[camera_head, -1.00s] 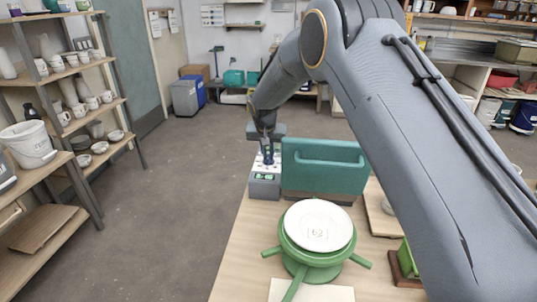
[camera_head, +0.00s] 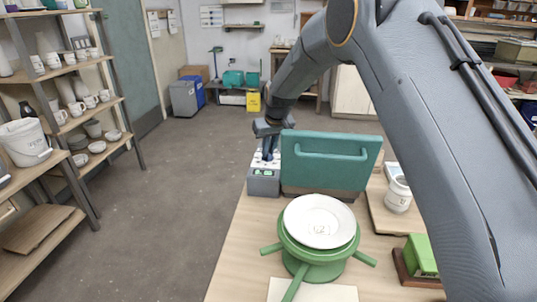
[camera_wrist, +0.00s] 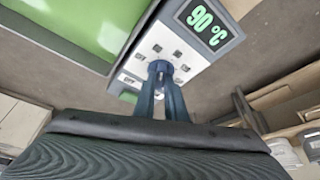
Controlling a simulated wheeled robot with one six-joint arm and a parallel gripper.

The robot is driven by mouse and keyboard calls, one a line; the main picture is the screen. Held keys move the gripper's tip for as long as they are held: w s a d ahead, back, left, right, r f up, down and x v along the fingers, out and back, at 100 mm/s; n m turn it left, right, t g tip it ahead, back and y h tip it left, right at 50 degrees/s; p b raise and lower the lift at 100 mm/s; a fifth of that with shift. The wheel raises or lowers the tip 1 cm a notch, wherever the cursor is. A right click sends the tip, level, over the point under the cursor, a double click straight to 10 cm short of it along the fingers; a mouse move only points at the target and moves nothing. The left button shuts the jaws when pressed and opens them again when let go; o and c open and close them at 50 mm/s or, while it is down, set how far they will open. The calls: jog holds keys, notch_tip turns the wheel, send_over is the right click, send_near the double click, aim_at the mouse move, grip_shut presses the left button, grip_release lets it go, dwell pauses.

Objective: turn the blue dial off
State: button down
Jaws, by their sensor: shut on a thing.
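A grey control box (camera_head: 263,181) with a white top stands at the far left of the table, beside a teal case. In the wrist view, its display (camera_wrist: 207,23) reads 90 °C in green. The blue dial (camera_wrist: 158,68) sits on its white panel (camera_wrist: 150,47), with several small marks around it. An OFF label (camera_wrist: 130,80) lies to the left of the dial. My gripper (camera_wrist: 165,80) is shut on the dial, its blue fingers hiding part of it. In the head view my gripper (camera_head: 268,152) reaches down onto the box top; the dial is hidden there.
The teal case (camera_head: 330,163) stands right of the box. In front is a green banding wheel (camera_head: 318,262) with a white plate (camera_head: 320,221). A white mug (camera_head: 398,195) and a green block (camera_head: 421,256) are at the right. Shelves stand left, across open floor.

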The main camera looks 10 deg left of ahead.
jog(key=n+b, duration=0.2)
jog(key=n+g+y+b, duration=0.1)
jog(key=n+b, duration=0.1)
jog(key=b, duration=0.1)
jog(key=n+g+b, duration=0.1)
jog(key=n+b, duration=0.1)
jog(key=shift+w+d+f+y, duration=0.15)
jog(key=shift+w+f+y, duration=0.05)
jog(key=shift+w+y, duration=0.1)
jog(key=n+g+b, duration=0.1)
jog(key=n+b, duration=0.1)
jog(key=n, duration=0.1)
jog(key=n+g+b, duration=0.1)
jog(key=n+b, duration=0.1)
jog(key=n, duration=0.1)
jog(key=shift+r+b, duration=0.15)
jog(key=shift+b, duration=0.25)
jog(key=c, duration=1.8)
grip_release()
jog(key=shift+r, duration=0.15)
jog(key=v, duration=0.7)
jog(key=shift+d+r+b, duration=0.25)
jog(key=shift+b, duration=0.2)
jog(key=shift+w+r, duration=0.1)
